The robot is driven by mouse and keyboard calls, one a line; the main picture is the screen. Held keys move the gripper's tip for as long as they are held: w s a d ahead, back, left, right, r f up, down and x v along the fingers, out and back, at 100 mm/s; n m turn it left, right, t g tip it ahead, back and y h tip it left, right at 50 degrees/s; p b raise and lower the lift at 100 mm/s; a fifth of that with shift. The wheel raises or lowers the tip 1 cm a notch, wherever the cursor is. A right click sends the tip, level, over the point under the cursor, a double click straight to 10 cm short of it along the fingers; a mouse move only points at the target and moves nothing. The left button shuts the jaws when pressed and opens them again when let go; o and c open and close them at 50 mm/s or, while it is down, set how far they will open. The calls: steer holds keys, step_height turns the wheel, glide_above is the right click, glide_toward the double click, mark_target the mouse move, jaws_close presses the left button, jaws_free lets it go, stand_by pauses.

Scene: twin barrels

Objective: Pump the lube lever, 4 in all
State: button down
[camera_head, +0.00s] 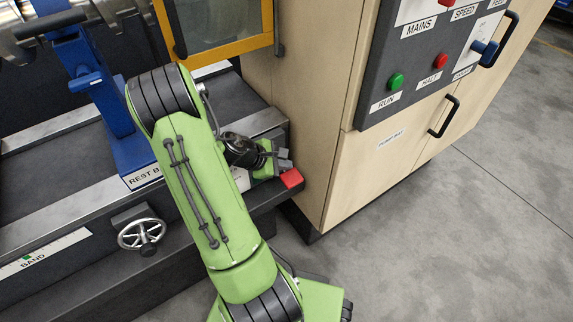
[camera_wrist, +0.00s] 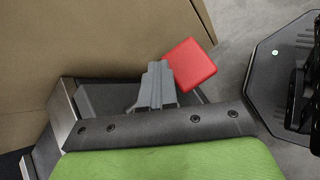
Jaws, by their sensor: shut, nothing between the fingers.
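A red block (camera_head: 291,179) sits at the right end of the machine's bed, beside the beige cabinet. It also shows in the wrist view (camera_wrist: 193,63). It may be the end of the lube lever, but I see no lube label and my arm hides the area to its left. My gripper (camera_head: 286,158) is shut and empty, just above the block in the head view. In the wrist view my gripper's closed grey fingers (camera_wrist: 157,84) overlap the block's left edge. I cannot tell whether they touch it.
The beige cabinet (camera_head: 350,175) stands close right of my gripper, with a panel of buttons (camera_head: 396,81) and black handles. A handwheel (camera_head: 142,233) and a blue rest (camera_head: 105,100) are on the left. Grey floor (camera_head: 450,230) is open at the right.

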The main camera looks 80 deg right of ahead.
steer(key=shift+f, duration=0.15)
stand_by(0.6)
steer(key=shift+w+d+r+p, duration=0.15)
steer(key=shift+r+p, duration=1.65)
steer(key=shift+r, duration=0.1)
steer(key=r+p, duration=0.4)
steer(key=r, duration=0.1)
steer(key=shift+w+d+p, duration=0.25)
steer(key=shift+w+p, duration=0.05)
steer(key=shift+p, duration=0.1)
